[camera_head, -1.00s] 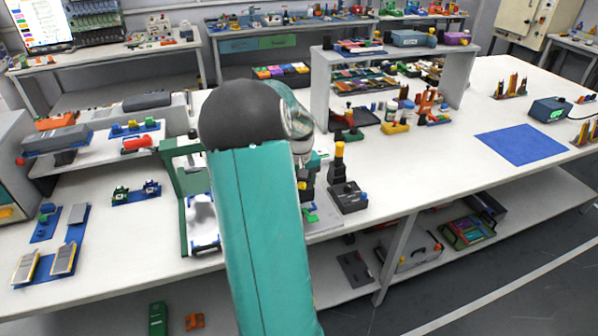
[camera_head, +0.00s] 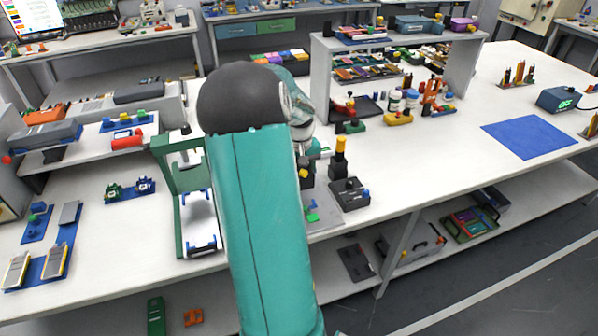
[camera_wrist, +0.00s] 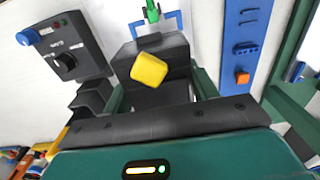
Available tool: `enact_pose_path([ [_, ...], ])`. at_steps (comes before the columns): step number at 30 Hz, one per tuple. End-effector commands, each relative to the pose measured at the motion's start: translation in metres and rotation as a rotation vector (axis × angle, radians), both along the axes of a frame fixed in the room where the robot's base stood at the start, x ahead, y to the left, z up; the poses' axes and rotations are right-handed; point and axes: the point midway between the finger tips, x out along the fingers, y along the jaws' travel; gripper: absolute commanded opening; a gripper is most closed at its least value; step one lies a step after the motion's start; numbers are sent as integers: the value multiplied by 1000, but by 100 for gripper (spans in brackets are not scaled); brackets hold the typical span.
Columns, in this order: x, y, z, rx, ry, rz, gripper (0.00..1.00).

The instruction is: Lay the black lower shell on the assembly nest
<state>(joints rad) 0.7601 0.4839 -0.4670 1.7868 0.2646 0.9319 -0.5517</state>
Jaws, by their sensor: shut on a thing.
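The black lower shell (camera_wrist: 178,52) appears as a dark block between my gripper's fingers (camera_wrist: 162,90) in the wrist view, with a yellow rounded piece (camera_wrist: 150,68) showing on it. The fingers look closed on its sides. What looks like the assembly nest is beyond it: a blue bracket (camera_wrist: 173,20) and a green upright part (camera_wrist: 152,12) show past the shell's far edge. In the head view a green part (camera_head: 313,217) on a grey plate shows beside my arm. I cannot tell whether the shell touches the nest.
A dark control box (camera_head: 349,194) with knobs stands close to the nest. Behind it is a yellow-topped black post (camera_head: 340,146). A green frame (camera_head: 170,205) stands on the other side. A blue strip (camera_wrist: 245,20) lies beside the shell.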

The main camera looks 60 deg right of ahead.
Motion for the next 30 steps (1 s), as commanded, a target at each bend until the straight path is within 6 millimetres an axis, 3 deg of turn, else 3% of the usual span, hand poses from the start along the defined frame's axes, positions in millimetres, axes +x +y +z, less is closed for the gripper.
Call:
enact_pose_path([
  [8, 0, 2, -6, -2, -2, 2, 34],
  [21, 0, 1, -43, -2, -2, 1, 34],
  [30, 1, 1, -57, -3, -3, 2, 34],
])
